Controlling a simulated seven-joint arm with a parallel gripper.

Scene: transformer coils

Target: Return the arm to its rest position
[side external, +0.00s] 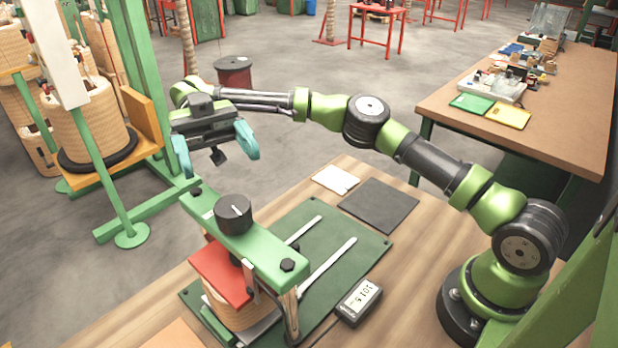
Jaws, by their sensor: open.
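My gripper (217,152) hangs at the end of my outstretched arm, to the upper left of the bench. Its two teal fingers are spread apart with nothing between them. It is in the air above and behind the green clamp press (262,262) and apart from it. The press has a green crossbar with a black knob (234,214) on top. Under the crossbar a red plate (222,270) lies on a tan wound coil (240,304), partly hidden by the press. The press stands on a dark green base mat (362,246).
A digital meter (358,302) lies at the mat's right edge. A black pad (378,205) and a white card (335,180) lie behind on the wooden bench. A green frame with large coils (88,125) stands left, near my gripper. Another table (555,130) holds trays and parts.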

